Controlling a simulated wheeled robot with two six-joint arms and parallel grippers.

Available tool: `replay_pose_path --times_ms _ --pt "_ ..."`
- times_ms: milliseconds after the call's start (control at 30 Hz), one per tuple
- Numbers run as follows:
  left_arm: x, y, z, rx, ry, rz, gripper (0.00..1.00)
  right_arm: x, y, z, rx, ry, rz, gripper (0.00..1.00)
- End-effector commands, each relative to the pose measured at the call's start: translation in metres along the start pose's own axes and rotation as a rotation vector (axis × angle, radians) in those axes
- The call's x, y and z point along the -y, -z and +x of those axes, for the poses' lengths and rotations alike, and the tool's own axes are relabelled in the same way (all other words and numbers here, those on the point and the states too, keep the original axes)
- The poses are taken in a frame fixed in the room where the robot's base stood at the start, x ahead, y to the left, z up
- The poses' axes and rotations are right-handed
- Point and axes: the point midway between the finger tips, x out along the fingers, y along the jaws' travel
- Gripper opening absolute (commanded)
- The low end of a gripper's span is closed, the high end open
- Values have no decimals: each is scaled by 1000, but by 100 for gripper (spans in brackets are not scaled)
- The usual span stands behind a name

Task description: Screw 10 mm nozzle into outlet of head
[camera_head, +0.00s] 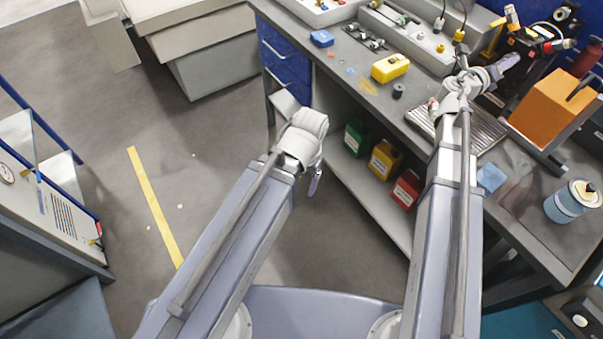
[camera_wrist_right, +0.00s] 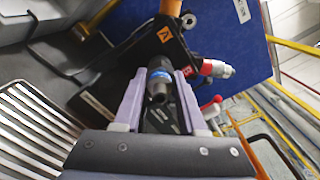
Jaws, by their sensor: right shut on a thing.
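My right gripper (camera_head: 506,64) reaches over the bench at the upper right, beside the dark head (camera_head: 527,42) with its orange label. In the right wrist view, its two pale purple fingers (camera_wrist_right: 160,100) are shut on a dark cylindrical piece with a blue band, which looks like the nozzle (camera_wrist_right: 158,82). The nozzle's far end points toward the dark head (camera_wrist_right: 172,42). I cannot tell whether it touches the outlet. A red and grey fitting (camera_wrist_right: 214,68) sticks out to the right of the head. My left gripper (camera_head: 315,183) hangs in front of the bench, its fingers partly hidden.
A slatted tray (camera_head: 488,130) lies under my right wrist. An orange block (camera_head: 548,108) stands to its right, and a blue-grey can (camera_head: 572,202) nearer the front. A yellow box (camera_head: 390,67) sits on the bench. Several coloured canisters (camera_head: 384,160) stand on the lower shelf.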

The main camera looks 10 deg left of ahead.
Motion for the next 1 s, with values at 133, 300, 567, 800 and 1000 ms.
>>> replay_pose_path --times_ms 133,300,567,800,1000 --pt "0 0 0 0 0 0 81 0 0 0 0 0 209 0" --pt "0 0 0 0 0 0 81 0 0 0 0 0 447 0" --pt "0 0 0 0 0 0 81 0 0 1 0 0 783 0" --pt "0 0 0 0 0 0 81 0 0 1 0 0 886 0" --pt "0 0 0 0 0 0 81 0 0 1 0 0 885 0"
